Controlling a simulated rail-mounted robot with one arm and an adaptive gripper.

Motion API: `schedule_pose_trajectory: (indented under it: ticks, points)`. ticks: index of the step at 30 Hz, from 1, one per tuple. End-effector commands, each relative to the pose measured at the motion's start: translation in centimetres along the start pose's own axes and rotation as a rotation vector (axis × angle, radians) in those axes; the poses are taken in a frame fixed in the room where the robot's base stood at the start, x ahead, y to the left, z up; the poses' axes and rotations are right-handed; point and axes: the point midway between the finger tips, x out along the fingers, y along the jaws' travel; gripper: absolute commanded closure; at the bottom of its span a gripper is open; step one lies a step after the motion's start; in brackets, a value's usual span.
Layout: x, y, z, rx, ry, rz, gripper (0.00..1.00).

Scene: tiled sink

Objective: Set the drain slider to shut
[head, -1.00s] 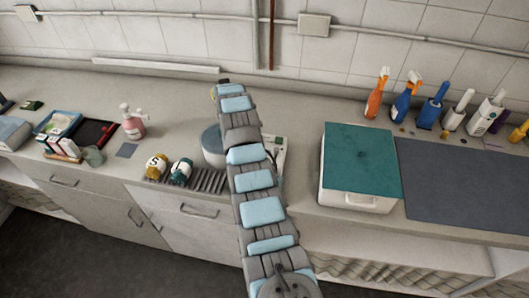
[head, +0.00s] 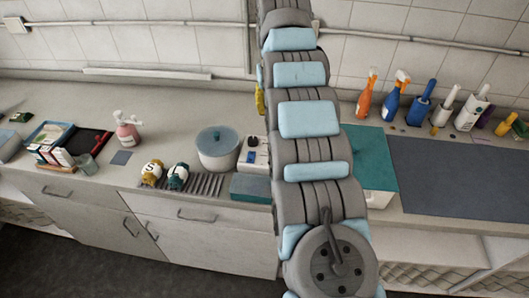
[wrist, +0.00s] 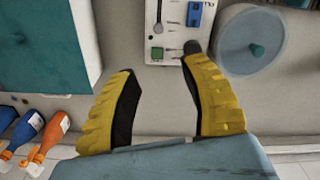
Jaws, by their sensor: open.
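A white control panel (head: 254,158) lies on the counter right of the grey pot, partly hidden by my arm. The panel also shows at the top of the wrist view (wrist: 171,50), cut off by the frame edge. It carries a blue piece (wrist: 194,14), a dark rounded knob (wrist: 192,47) and a thin lever in a slot (wrist: 158,27). I cannot tell which piece is the drain slider or its setting. My gripper (wrist: 158,70) has yellow fingers spread apart, with nothing between them. Its right fingertip appears close to the dark knob; contact is unclear.
The lidded pot (head: 218,155) stands beside the panel, and a teal box (head: 250,188) sits in front. A green-topped white case (head: 375,150) stands to the right, with spray bottles (head: 395,98) behind.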

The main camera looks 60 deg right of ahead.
Motion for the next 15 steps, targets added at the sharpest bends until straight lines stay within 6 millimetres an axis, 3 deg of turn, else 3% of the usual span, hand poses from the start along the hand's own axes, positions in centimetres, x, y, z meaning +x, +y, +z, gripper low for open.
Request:
schedule_pose_trajectory:
  ticks: [15]
  points:
    - [3.7,0.5,0.4,0.007,-0.013,0.002,0.54]
